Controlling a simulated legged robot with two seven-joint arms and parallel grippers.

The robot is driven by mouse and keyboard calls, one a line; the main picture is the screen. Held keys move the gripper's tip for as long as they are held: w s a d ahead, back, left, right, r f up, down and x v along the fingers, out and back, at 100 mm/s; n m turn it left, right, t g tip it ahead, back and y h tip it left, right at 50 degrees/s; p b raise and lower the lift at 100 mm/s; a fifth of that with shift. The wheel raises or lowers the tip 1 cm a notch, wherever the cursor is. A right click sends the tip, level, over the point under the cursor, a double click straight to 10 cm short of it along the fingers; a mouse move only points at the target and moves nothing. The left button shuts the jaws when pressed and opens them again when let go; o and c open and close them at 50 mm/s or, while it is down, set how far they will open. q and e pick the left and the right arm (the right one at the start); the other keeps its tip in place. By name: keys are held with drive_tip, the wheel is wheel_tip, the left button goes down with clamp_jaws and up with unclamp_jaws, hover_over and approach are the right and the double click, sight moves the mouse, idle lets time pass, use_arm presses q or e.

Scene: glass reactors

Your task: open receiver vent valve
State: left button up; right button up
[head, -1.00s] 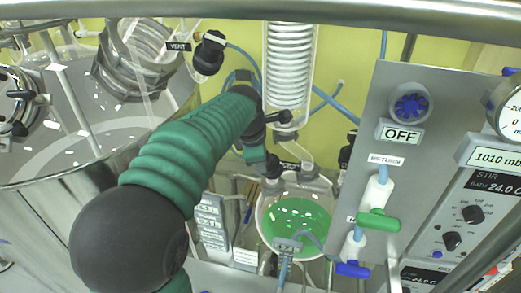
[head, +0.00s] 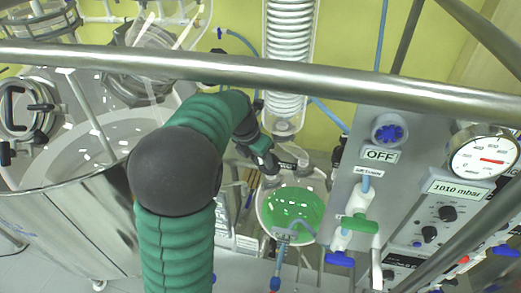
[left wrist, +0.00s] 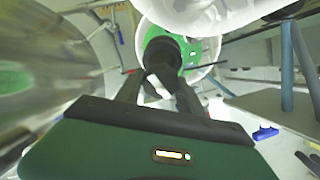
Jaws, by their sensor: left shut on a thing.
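The receiver flask (head: 292,214), round glass with green liquid, hangs below the coiled condenser (head: 290,50). My left gripper (head: 270,163) is at the receiver's neck, left of the condenser outlet. In the left wrist view my left gripper (left wrist: 160,74) has its two fingers closed around a dark, round knob-like part (left wrist: 168,47), probably the receiver vent valve. The green liquid (left wrist: 205,50) shows just behind it. The knob's turned position cannot be told. The fingertips are too small to make out in the head view. My right gripper is not in view.
A metal rail (head: 330,75) crosses in front. A large steel-and-glass vessel (head: 70,200) stands at left. At right is a control panel (head: 400,190) with a blue knob, a green-handled valve (head: 360,222), a blue-handled valve (head: 340,259) and a pressure gauge (head: 483,157).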

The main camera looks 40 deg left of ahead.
use_arm(q)
drive_tip(key=shift+w+a+r+n+p, duration=0.15)
drive_tip(key=shift+r+n+p, duration=0.15)
drive_tip(key=shift+n+p, duration=0.55)
drive_tip(key=o, duration=1.4)
drive_tip(key=shift+f, duration=0.25)
